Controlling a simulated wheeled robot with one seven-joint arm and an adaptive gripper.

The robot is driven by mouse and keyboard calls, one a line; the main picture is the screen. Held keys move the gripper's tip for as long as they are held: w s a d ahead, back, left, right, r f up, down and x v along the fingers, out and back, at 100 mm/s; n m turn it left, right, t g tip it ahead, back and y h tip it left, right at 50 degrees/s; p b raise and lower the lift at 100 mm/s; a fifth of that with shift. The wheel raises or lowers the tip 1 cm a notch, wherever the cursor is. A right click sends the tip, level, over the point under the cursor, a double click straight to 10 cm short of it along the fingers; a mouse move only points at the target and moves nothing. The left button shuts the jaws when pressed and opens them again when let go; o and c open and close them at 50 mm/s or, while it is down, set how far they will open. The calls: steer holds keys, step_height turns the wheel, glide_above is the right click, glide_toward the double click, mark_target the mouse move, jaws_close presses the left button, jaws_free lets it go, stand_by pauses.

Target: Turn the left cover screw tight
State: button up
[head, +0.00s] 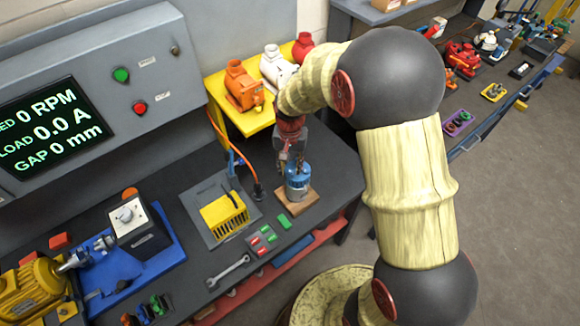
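A small blue motor (298,184) stands upright on a wooden block (290,208) near the right end of the dark bench. My gripper (291,162) points down at the top of this motor, at its left side. I cannot tell whether its fingertips touch the motor or hold anything. The cover screws are too small to make out, and my gripper hides part of the motor's top. I cannot tell whether the fingers are open or shut.
A yellow slotted box (225,214) on a grey plate stands left of the motor. A yellow shelf (250,118) with orange, white and red motors is behind. Small red and green pieces (262,240) and a wrench (228,271) lie in front. A grey panel (120,75) with a screen stands at the back left.

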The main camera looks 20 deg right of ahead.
mark_target(290, 172)
step_height(290, 172, up, 12)
steer(key=shift+f, duration=0.2)
stand_by(0.7)
steer(key=s+n+t+b, duration=0.5)
steer(key=s+b, duration=1)
steer(key=s, duration=0.7)
steer(key=shift+s+f+n+t+b, duration=0.15)
steer(key=shift+f+n+t+b, duration=0.05)
steer(key=shift+n+t+b, duration=0.1)
